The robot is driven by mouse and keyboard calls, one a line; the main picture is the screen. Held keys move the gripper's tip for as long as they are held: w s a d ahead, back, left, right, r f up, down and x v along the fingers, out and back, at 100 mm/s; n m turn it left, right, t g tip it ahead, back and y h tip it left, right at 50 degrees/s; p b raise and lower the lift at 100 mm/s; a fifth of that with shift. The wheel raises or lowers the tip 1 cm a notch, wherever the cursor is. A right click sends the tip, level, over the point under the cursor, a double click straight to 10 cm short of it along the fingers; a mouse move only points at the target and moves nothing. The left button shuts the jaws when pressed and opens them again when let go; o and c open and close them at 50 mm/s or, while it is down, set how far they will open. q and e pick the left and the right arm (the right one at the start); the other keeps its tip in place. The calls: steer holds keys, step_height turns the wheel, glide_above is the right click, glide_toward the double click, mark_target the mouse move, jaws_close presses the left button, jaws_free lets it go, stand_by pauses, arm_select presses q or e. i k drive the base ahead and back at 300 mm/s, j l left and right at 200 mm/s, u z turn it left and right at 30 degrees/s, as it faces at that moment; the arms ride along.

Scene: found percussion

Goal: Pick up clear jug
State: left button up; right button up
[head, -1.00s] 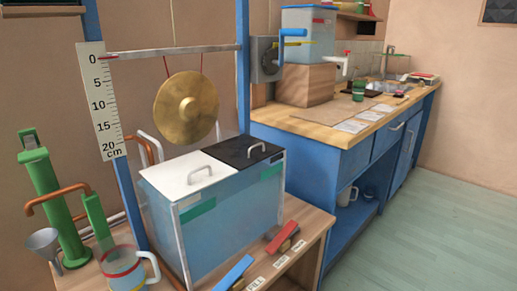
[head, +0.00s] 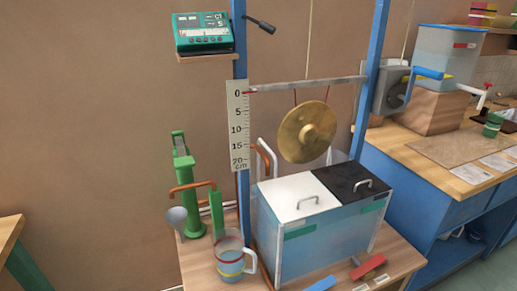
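The clear jug (head: 229,259) stands upright on the front left of the wooden table, in the head view. It is see-through, with a red band, a yellow band and a white handle on its right side. Its lower part looks bluish. It stands just left of the clear tank (head: 320,240) with one white and one black lid. Neither of my grippers shows in the head view.
A green pump (head: 186,190) with a copper pipe and a grey funnel (head: 176,217) stand close behind and left of the jug. A brass gong (head: 307,132) hangs above the tank. Red and blue blocks lie at the table's front right.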

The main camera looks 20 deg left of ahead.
mark_target(230, 250)
steer(key=u, duration=1.25)
